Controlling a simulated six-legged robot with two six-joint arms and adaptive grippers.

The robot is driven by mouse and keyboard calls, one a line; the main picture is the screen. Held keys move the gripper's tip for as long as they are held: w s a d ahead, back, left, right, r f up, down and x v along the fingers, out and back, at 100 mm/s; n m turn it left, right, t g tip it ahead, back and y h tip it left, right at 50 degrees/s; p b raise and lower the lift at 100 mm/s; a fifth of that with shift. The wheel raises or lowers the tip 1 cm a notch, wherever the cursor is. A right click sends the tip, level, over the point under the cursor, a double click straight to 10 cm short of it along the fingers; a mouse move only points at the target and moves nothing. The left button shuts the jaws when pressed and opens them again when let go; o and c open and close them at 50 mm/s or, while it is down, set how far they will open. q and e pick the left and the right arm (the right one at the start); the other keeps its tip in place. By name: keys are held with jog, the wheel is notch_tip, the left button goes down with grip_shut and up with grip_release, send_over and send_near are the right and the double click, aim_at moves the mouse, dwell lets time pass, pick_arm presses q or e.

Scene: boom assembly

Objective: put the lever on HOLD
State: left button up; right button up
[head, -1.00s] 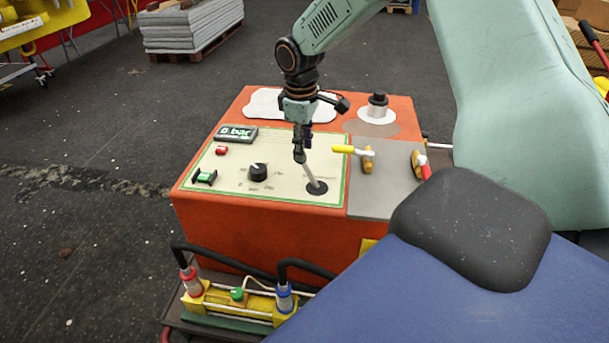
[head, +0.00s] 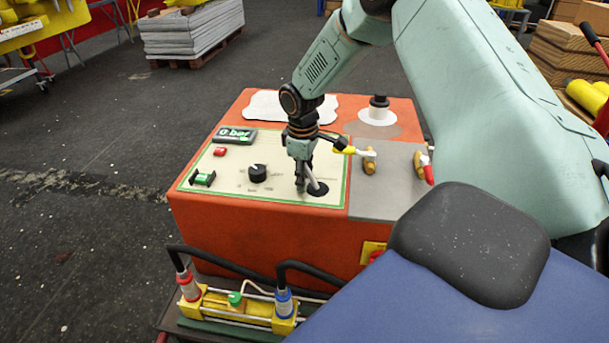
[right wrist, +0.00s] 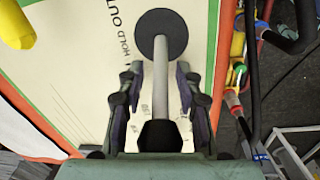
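The lever (head: 313,178) is a pale metal rod rising from a round black base at the right of the cream panel. In the right wrist view its shaft (right wrist: 160,85) runs from the black disc to a dark knob near my palm. My right gripper (head: 303,183) is down over the lever in the head view. In the right wrist view my right gripper (right wrist: 160,105) is open, one finger each side of the shaft, with gaps between. My left gripper is not in view.
The panel also holds a black knob (head: 257,173), a green switch (head: 202,177), a red button (head: 219,152) and a "0 bar" display (head: 235,135). A yellow-handled valve (head: 369,160) stands close to the right of my gripper. Hoses (head: 225,252) run along the front.

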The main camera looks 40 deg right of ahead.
grip_shut()
dwell(0.6)
